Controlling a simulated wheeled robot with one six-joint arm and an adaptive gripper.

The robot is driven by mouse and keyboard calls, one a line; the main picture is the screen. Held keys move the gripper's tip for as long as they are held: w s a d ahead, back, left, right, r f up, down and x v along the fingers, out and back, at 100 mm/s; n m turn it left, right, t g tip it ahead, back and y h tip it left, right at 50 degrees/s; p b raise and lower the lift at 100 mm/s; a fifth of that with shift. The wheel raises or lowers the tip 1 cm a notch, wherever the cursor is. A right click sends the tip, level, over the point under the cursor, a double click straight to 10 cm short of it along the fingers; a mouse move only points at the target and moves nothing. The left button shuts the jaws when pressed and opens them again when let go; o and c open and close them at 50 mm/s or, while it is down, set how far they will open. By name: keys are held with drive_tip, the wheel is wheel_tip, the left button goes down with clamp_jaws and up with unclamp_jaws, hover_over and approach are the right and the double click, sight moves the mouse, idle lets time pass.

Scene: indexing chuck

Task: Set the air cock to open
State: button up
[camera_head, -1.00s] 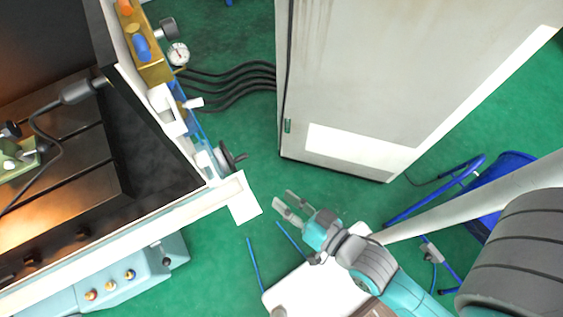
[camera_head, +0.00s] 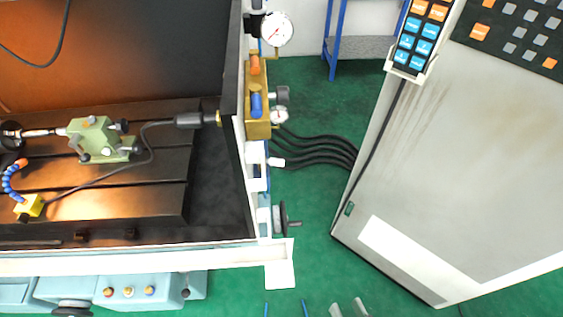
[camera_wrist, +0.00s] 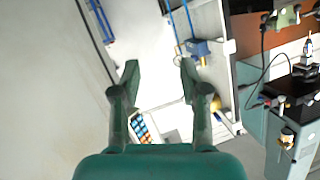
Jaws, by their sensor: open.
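A brass valve block (camera_head: 264,130) is fixed on the right side of the machine in the head view. It carries an orange handle (camera_head: 255,66) and a blue handle (camera_head: 256,105), both lying along the block. A white part with a short white lever (camera_head: 276,162) sits just below it. I cannot tell for sure which of these is the air cock. My gripper (camera_head: 348,307) shows only its fingertips at the bottom edge, well below and to the right of the block. In the wrist view my gripper (camera_wrist: 160,75) is open, with nothing between the fingers.
A large dial gauge (camera_head: 277,29) and a small gauge (camera_head: 279,115) flank the block. Black hoses (camera_head: 318,150) run right to a grey cabinet (camera_head: 400,190). A handwheel (camera_head: 282,219) sticks out below.

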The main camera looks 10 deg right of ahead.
drive_tip(key=s+d+f+h, duration=0.2)
drive_tip(key=s, duration=0.1)
drive_tip(key=n+g+y, duration=0.9)
drive_tip(key=n+y, duration=0.5)
drive_tip(key=y, duration=0.3)
approach(279, 160)
drive_tip(key=x, duration=1)
drive_tip(key=shift+f, duration=0.4)
clamp_jaws()
